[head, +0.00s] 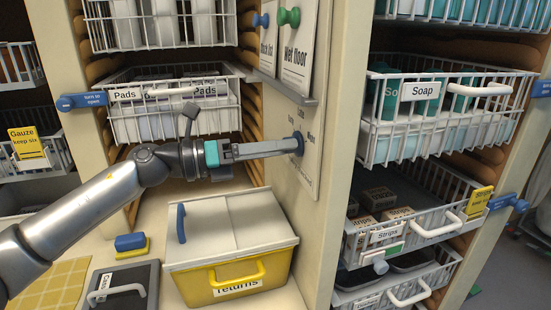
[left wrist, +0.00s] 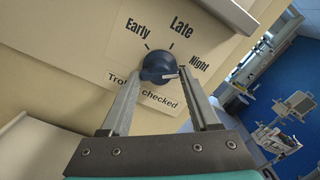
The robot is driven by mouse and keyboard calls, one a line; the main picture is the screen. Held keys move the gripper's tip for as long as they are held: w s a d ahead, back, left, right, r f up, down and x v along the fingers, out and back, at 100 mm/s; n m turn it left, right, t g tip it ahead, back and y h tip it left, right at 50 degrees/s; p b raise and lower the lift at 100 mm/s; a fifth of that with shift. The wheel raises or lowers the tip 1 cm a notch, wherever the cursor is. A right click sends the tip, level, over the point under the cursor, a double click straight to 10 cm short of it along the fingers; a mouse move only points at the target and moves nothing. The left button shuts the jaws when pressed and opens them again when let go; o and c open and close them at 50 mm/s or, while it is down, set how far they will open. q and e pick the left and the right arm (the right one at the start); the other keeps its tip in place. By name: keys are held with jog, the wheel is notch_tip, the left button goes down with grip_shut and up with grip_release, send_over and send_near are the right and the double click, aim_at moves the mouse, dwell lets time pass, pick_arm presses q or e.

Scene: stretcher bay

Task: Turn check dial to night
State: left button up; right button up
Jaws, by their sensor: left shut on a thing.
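The check dial (head: 300,143) is a dark blue round knob on a cream panel. It also shows in the left wrist view (left wrist: 157,62), with the words Early, Late and Night around it and "Trolley checked" below, partly covered. A pale mark sits on the knob's lower right side; I cannot tell exactly which word it points to. My left gripper (head: 291,146) reaches in from the left and is shut on the dial, one finger on each side of it. My right gripper is in neither view.
A yellow Returns box (head: 289,261) with a pale lid stands below my left gripper. A white Pads basket (head: 125,127) is behind the arm. Green and blue knobs (head: 289,17) hold signs above the dial. Soap (head: 395,157) and strips baskets fill the right side.

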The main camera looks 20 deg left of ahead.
pick_arm(q)
jog(key=shift+m+b, duration=0.3)
jog(key=shift+m, duration=0.1)
jog(key=o, duration=1.4)
jog(key=shift+c, duration=0.2)
jog(key=shift+a, duration=0.1)
jog(key=b+v, duration=0.6)
jog(key=v, duration=0.9)
jog(key=shift+b, duration=0.3)
